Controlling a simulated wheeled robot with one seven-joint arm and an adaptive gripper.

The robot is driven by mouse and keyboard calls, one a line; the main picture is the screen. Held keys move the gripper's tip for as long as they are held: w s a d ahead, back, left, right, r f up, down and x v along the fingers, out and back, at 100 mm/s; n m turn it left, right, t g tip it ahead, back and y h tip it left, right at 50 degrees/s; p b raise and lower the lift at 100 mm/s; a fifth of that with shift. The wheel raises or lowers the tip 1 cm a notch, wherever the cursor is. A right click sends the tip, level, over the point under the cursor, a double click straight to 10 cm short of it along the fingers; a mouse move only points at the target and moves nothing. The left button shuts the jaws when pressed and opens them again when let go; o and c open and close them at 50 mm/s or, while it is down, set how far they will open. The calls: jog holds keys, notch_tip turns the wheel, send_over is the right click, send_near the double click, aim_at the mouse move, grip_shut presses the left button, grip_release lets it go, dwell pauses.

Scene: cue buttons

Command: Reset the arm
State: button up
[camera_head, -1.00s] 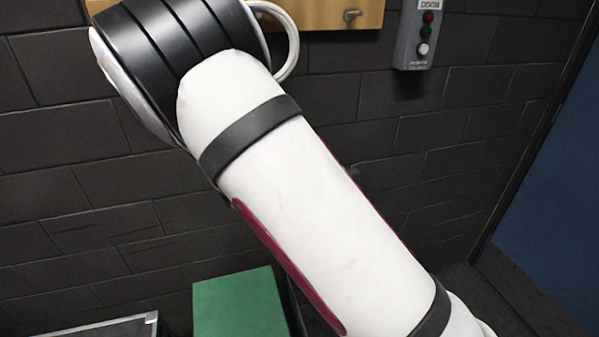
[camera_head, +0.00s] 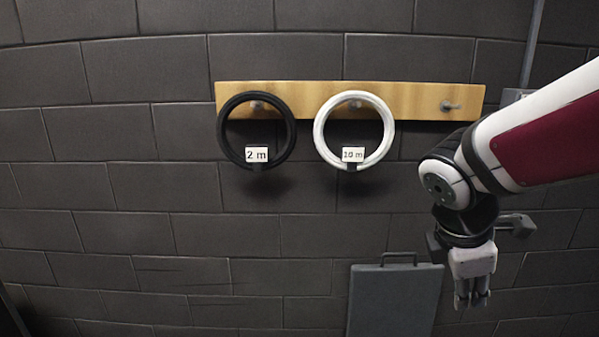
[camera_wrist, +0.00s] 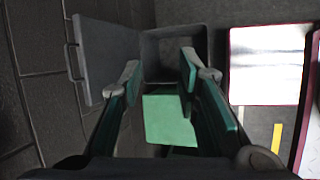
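My arm comes in from the right edge in the head view, and my gripper (camera_head: 472,302) hangs pointing down at the right, in front of the dark wall. In the wrist view, my gripper (camera_wrist: 160,72) has its two fingers well apart with nothing between them. It is above an open grey case (camera_wrist: 178,42) and a green block-like thing (camera_wrist: 170,120) below. A small part of a grey box (camera_head: 513,95) shows on the wall behind my arm in the head view; any buttons on it are hidden.
A wooden rail (camera_head: 300,92) on the wall holds a black cable coil (camera_head: 224,128) marked 2 m and a white coil (camera_head: 320,130) marked 10 m. Its right peg (camera_head: 450,106) is bare. A grey lid (camera_head: 393,305) with a handle stands below. The left wall area is clear.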

jog(key=s+a+r+m+t+y, duration=0.1)
jog(key=s+a+r+m+y, duration=0.1)
jog(key=s+m, duration=0.4)
jog(key=s+a+r+m+t+y, duration=0.1)
jog(key=s+a+r+m+y, duration=0.1)
jog(key=s+a+m, duration=0.2)
jog(key=s+m, duration=0.3)
jog(key=m, duration=0.3)
jog(key=shift+a+r, duration=0.35)
jog(key=shift+a, duration=0.05)
